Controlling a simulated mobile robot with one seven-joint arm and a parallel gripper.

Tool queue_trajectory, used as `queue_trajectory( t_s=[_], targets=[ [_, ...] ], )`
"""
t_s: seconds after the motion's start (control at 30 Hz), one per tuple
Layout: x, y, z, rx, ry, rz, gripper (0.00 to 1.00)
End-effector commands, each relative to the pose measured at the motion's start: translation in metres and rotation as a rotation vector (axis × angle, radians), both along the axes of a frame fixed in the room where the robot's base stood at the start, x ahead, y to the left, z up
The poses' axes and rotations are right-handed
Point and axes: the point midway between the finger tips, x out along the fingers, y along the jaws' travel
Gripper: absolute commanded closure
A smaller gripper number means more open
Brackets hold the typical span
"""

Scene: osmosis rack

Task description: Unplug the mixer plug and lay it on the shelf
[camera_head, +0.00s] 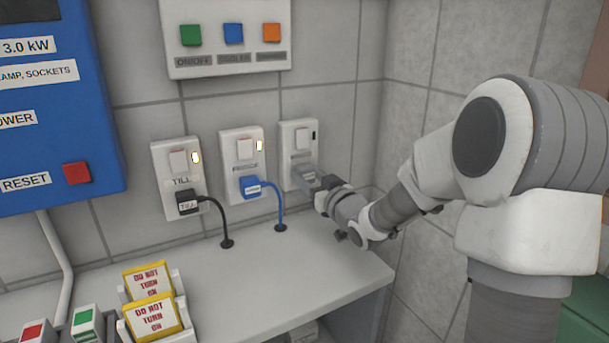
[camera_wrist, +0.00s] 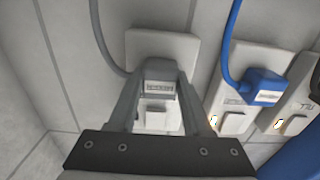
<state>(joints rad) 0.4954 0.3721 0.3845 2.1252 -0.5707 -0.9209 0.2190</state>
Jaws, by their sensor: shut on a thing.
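The mixer plug (camera_wrist: 160,70) is grey with a small label. In the wrist view it sits between the fingers of my gripper (camera_wrist: 160,84), in front of the third white wall socket (camera_wrist: 178,46). Its grey cord runs off upward at the left. In the head view my gripper (camera_head: 318,188) is at the lower part of that rightmost socket (camera_head: 298,136) and mostly hides the plug. I cannot tell whether the plug's pins are in the socket. The socket's indicator looks dark. The grey shelf (camera_head: 285,268) lies below, its top bare near my gripper.
The till socket (camera_head: 168,158) holds a black plug (camera_head: 187,203), and the fridge socket (camera_head: 235,147) a blue plug (camera_head: 254,188). Both indicators are lit. Their cords enter the shelf. Yellow DO NOT TURN ON tags (camera_head: 150,315) stand at the front left. A side wall (camera_head: 412,85) is close on the right.

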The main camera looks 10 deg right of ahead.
Motion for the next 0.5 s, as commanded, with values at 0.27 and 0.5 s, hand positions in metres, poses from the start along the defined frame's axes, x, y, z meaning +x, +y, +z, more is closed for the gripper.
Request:
queue_trajectory(
  t_s=[0.27, 0.5],
  targets=[
    [-0.0001, 0.0001, 0.0000, 0.000, 0.000, 0.000, 1.00],
    [-0.0064, -0.0027, 0.0005, -0.001, 0.000, -0.001, 1.00]
  ],
)
